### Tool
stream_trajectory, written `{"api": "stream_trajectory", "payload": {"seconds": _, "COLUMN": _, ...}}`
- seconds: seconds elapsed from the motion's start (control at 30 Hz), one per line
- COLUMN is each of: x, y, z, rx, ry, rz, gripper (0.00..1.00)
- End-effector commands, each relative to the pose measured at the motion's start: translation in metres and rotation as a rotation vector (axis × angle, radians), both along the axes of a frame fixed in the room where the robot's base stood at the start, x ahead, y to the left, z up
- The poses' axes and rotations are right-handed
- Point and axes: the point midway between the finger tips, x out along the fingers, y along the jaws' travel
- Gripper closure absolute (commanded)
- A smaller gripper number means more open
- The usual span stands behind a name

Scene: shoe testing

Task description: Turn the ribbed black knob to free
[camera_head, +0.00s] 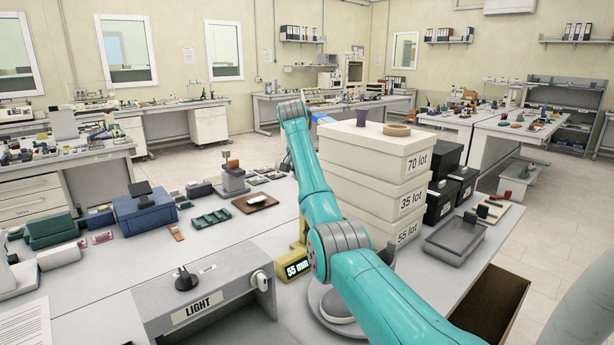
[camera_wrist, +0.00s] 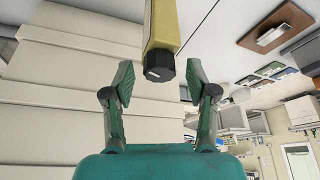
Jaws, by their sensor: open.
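The ribbed black knob (camera_wrist: 160,66) shows in the wrist view on the end of a yellow body (camera_wrist: 162,22). A short white mark sits on the left part of its face. My gripper (camera_wrist: 160,78) is open, with one finger to each side of the knob in the picture. A gap shows on both sides, and neither finger appears to touch it. How deep the knob sits between the fingers is hard to tell. In the head view, a yellow block marked "55 mm" (camera_head: 297,267) stands beside my arm. The knob and gripper are hidden there.
Stacked white lot boxes (camera_head: 375,180) stand right of my arm and fill the left of the wrist view (camera_wrist: 60,90). A grey LIGHT box (camera_head: 205,300) with a black knob (camera_head: 186,279) is at the front left. A grey tray (camera_head: 455,240) lies right. Smaller items cover the bench.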

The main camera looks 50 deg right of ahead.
Motion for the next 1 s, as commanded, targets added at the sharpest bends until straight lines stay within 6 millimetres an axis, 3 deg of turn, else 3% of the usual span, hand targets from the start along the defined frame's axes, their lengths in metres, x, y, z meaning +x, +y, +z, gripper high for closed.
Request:
{"api": "stream_trajectory", "payload": {"seconds": 0.23, "x": 0.0, "y": 0.0, "z": -0.0003, "rx": 0.0, "ry": 0.0, "rz": 0.0, "gripper": 0.45}}
{"api": "stream_trajectory", "payload": {"seconds": 0.4, "x": 0.0, "y": 0.0, "z": -0.0002, "rx": 0.0, "ry": 0.0, "rz": 0.0, "gripper": 0.88}}
{"api": "stream_trajectory", "payload": {"seconds": 0.47, "x": 0.0, "y": 0.0, "z": -0.0002, "rx": 0.0, "ry": 0.0, "rz": 0.0, "gripper": 1.0}}
{"api": "stream_trajectory", "payload": {"seconds": 0.67, "x": -0.0004, "y": -0.0003, "z": -0.0002, "rx": 0.0, "ry": -0.001, "rz": 0.026, "gripper": 1.0}}
{"api": "stream_trajectory", "payload": {"seconds": 1.0, "x": -0.0021, "y": -0.0012, "z": -0.0001, "rx": 0.0, "ry": 0.0, "rz": 0.316, "gripper": 1.0}}
